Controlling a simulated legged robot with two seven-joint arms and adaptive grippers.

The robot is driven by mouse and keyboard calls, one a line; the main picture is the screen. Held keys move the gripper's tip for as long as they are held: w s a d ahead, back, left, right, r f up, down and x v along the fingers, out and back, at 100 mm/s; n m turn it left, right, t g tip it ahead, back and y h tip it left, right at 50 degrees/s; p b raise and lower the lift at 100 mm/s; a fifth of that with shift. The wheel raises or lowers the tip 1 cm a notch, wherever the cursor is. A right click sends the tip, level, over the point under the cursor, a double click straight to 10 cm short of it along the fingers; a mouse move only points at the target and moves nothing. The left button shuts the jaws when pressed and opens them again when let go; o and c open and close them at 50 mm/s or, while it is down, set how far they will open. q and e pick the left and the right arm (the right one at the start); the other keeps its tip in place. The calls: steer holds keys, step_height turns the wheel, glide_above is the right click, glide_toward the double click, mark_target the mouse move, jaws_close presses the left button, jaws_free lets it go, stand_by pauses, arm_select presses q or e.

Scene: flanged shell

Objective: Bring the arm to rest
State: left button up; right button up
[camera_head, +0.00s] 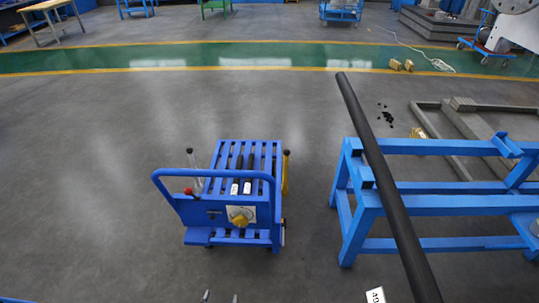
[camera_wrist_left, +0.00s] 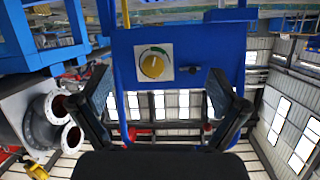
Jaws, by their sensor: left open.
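My left gripper (camera_head: 220,297) shows only as two small tips at the bottom edge of the head view, below the blue cart. In the left wrist view my left gripper (camera_wrist_left: 160,93) has its two dark fingers spread wide, with nothing between them. The blue cart's panel with a yellow knob (camera_wrist_left: 152,65) is in front of the fingers, and I see no contact. In the head view the knob (camera_head: 240,217) is on the near side of the cart. My right gripper is not in view.
The blue slatted cart (camera_head: 224,236) with a raised handle stands at the centre. A blue frame (camera_head: 440,202) is on the right, and a long dark bar (camera_head: 385,180) crosses the view there. Grey flanged pipes (camera_wrist_left: 45,120) show left in the wrist view. The floor left is clear.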

arm_select(q)
steer(key=s+a+f+g+p, duration=0.1)
steer(key=s+f+g+p, duration=0.1)
steer(key=s, duration=0.8)
steer(key=s+a+f+g+p, duration=0.1)
steer(key=s+f+g+p, duration=0.2)
steer(key=s, duration=0.8)
steer(key=s+a+f+g+y+p, duration=0.1)
steer(key=s+f+g, duration=0.4)
steer(key=s, duration=0.5)
steer(key=g+p, duration=0.1)
steer(key=g, duration=0.1)
steer(key=shift+s+a+f+g, duration=0.2)
steer(key=shift+f+g, duration=0.05)
steer(key=shift+g, duration=0.05)
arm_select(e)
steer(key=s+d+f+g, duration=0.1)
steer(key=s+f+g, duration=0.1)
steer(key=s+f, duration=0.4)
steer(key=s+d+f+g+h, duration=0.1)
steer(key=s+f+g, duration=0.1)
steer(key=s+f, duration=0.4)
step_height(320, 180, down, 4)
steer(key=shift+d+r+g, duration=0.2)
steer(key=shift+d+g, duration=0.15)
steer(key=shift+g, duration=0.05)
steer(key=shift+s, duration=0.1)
